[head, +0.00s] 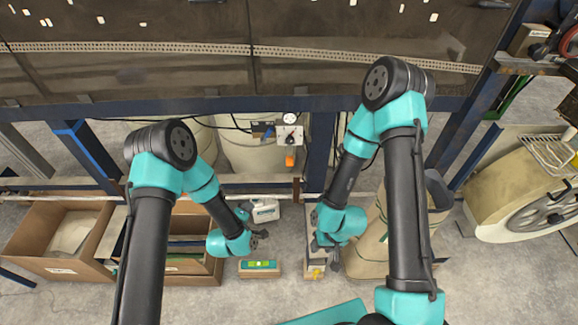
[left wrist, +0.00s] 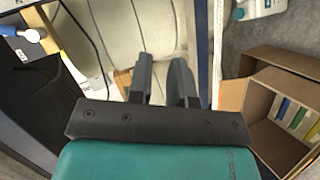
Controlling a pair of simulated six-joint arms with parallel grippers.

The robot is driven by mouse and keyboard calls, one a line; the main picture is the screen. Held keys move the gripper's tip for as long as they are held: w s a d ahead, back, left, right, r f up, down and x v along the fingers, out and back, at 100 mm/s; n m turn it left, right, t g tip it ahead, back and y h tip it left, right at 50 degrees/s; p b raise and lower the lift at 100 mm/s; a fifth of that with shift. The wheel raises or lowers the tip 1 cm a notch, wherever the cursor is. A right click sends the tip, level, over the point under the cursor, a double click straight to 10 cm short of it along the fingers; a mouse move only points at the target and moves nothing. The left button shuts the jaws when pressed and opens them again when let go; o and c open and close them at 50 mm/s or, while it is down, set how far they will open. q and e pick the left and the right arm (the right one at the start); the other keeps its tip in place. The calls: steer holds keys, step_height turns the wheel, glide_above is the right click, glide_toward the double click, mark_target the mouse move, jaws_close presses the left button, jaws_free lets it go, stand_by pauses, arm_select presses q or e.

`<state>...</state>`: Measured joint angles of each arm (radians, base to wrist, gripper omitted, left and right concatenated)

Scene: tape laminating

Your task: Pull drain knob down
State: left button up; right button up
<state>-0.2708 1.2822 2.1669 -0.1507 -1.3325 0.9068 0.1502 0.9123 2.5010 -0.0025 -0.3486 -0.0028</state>
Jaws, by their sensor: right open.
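An orange knob-like part (head: 289,161) hangs below a small grey unit (head: 290,134) with a white round dial, under the machine's front beam in the head view. I cannot tell for certain that it is the drain knob. My left gripper (head: 262,238) is low, nearer the camera and left of the orange part, apart from it. In the left wrist view its two fingers (left wrist: 163,82) stand apart with nothing held between them. An orange-brown patch (left wrist: 122,80) shows just left of them, partly hidden. My right gripper (head: 327,262) is low to the right, open, partly hidden by its arm.
Cardboard boxes (head: 55,243) stand at the left, and a white bottle (head: 264,210) lies near my left gripper. A small box with a green top (head: 259,266) is on the floor. Blue frame posts (head: 318,150) and dark cables flank the grey unit. Pale tanks stand behind.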

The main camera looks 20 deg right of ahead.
mark_target(289, 165)
arm_select(q)
steer(key=d+r+n+t+h, duration=0.2)
steer(key=d+r+t+h, duration=0.1)
steer(key=d, duration=0.6)
steer(key=shift+d+n, duration=0.15)
steer(key=shift+n, duration=0.15)
steer(key=shift+w, duration=0.1)
steer(key=x, duration=1.7)
steer(key=shift+d, duration=0.15)
steer(key=shift+c, duration=0.3)
jaws_close()
